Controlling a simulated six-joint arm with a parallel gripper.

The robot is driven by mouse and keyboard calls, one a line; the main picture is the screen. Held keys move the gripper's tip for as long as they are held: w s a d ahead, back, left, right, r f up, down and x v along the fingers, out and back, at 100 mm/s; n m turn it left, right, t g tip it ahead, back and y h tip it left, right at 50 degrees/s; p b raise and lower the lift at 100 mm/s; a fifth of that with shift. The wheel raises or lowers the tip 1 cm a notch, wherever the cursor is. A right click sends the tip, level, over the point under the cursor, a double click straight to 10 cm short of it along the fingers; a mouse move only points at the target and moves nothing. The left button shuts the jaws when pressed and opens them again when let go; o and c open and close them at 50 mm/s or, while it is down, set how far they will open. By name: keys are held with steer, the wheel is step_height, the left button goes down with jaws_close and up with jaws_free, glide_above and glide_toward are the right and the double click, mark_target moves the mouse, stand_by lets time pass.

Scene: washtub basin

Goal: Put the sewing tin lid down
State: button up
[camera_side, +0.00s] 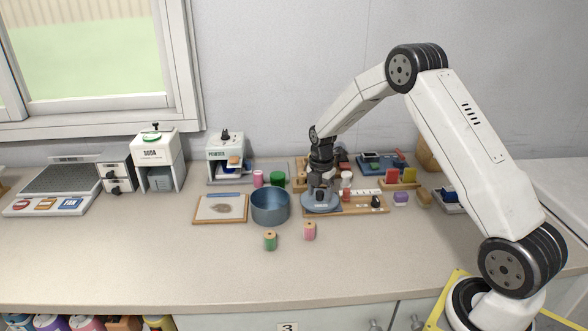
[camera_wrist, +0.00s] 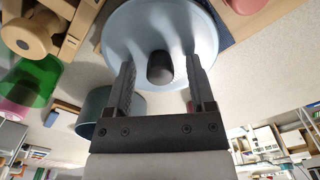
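The sewing tin lid, a round blue-grey disc (camera_side: 318,208), is below my gripper (camera_side: 322,180), at the left end of a wooden board. In the wrist view the lid (camera_wrist: 125,30) fills the top middle, with its dark knob (camera_wrist: 160,67) between my gripper's two fingers (camera_wrist: 160,85). The fingers are open, with a gap on each side of the knob. I cannot tell whether the lid lies flat on the counter or on the board's edge. The blue round tin (camera_side: 270,208) stands open just left of the lid; part of it shows in the wrist view (camera_wrist: 95,112).
A wooden board (camera_side: 372,208) with small items lies right of the lid. A green spool (camera_side: 270,241) and a pink spool (camera_side: 309,231) stand in front. A framed board (camera_side: 220,209) lies left of the tin.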

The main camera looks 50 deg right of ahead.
mark_target(319, 194)
step_height(319, 194, up, 12)
steer(key=shift+r, duration=0.2)
stand_by(0.7)
stand_by(0.5)
steer(key=s+a+f+m+t, duration=0.1)
steer(key=s+a+f+m, duration=0.1)
steer(key=s+a+m, duration=0.7)
steer(key=s+a+f+m+t, duration=0.1)
steer(key=s+a+f+m, duration=0.1)
steer(key=s+a+m, duration=0.7)
steer(key=shift+s+a+f+m+t, duration=0.15)
steer(key=shift+s+a+m+t, duration=0.15)
steer(key=shift+s+m, duration=0.4)
